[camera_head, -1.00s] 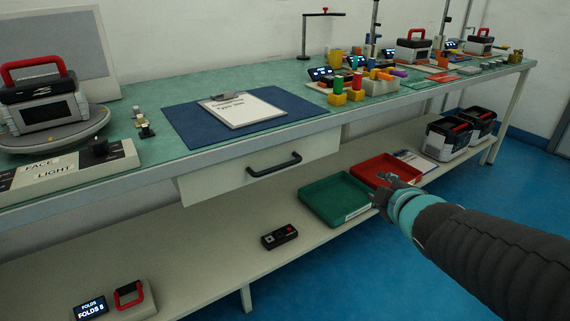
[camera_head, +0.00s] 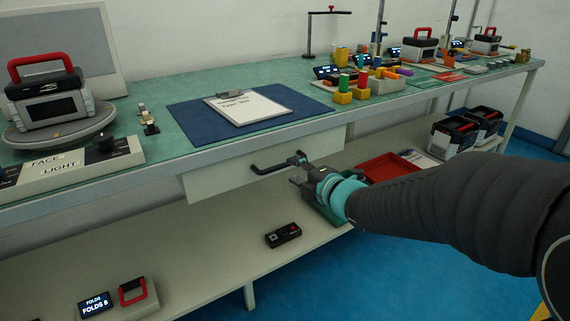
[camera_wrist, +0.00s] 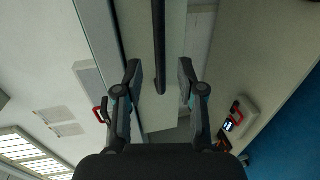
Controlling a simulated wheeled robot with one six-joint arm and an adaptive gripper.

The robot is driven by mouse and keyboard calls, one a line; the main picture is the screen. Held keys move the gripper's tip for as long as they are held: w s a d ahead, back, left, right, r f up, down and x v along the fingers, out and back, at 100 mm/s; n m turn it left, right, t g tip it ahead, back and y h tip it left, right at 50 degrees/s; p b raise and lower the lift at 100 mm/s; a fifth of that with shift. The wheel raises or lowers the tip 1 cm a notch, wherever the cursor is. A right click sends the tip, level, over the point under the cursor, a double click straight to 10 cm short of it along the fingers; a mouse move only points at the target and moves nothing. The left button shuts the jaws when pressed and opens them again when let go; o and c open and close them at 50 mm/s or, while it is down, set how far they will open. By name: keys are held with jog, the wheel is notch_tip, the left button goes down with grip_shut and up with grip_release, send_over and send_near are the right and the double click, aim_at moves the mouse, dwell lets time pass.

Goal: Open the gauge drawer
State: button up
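The gauge drawer (camera_head: 222,178) is a pale front under the bench top and looks closed. Its black bar handle (camera_head: 268,168) shows left of my gripper (camera_head: 298,169), which covers the handle's right end. In the wrist view the handle (camera_wrist: 159,45) runs down from the top edge between the two fingers of my gripper (camera_wrist: 160,75). The fingers are open, with a gap on each side of the bar, and I see no contact.
The bench top (camera_head: 185,150) overhangs the drawer and carries a blue mat (camera_head: 190,118) with a clipboard (camera_head: 250,108). On the lower shelf (camera_head: 190,245) are a dark controller (camera_head: 283,235), a red tray (camera_head: 375,168) and a green tray (camera_head: 330,214), partly hidden by my arm.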

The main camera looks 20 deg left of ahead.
aim_at(286, 165)
jog(key=shift+x, duration=3)
